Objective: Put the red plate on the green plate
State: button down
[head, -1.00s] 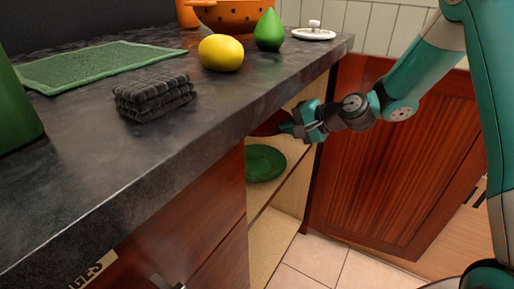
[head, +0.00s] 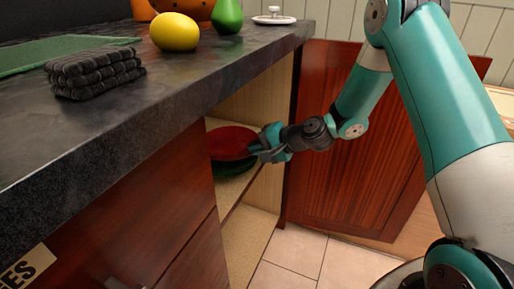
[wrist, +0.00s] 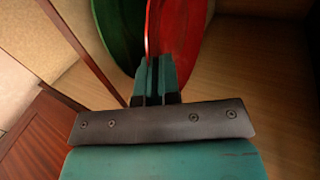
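The red plate (head: 230,143) is inside the open cabinet, above the green plate (head: 232,169), covering most of it in the head view. My gripper (head: 264,148) is at the red plate's right edge and is shut on its rim. In the wrist view the red plate (wrist: 178,28) runs up from between the fingertips (wrist: 153,68). The green plate (wrist: 118,30) shows on its left there. The green plate rests on the cabinet shelf (head: 257,178). I cannot tell whether the two plates touch.
The shelf front is clear.

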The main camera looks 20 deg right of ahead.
jog(key=shift+f, duration=0.3)
jog(key=c, duration=1.3)
grip_release()
jog(key=shift+c, duration=0.2)
jog(key=shift+r, duration=0.25)
jog(key=p+v, duration=0.3)
jog(key=v, duration=0.9)
jog(key=s+a+r+n+g, duration=0.6)
jog(key=s+a+r+n, duration=0.2)
jog(key=s+a+n, duration=0.4)
jog(key=s+a+r+n+g+h, duration=0.1)
jog(key=s+r+n+h, duration=0.1)
jog(key=s, duration=0.4)
jog(key=s+a+r+n+g+h, duration=0.1)
jog(key=s+r+n+h, duration=0.1)
jog(key=s, duration=0.5)
jog(key=shift+a+r+g+h, duration=0.2)
jog(key=shift+r+g+h, duration=0.1)
jog(key=shift+g, duration=0.1)
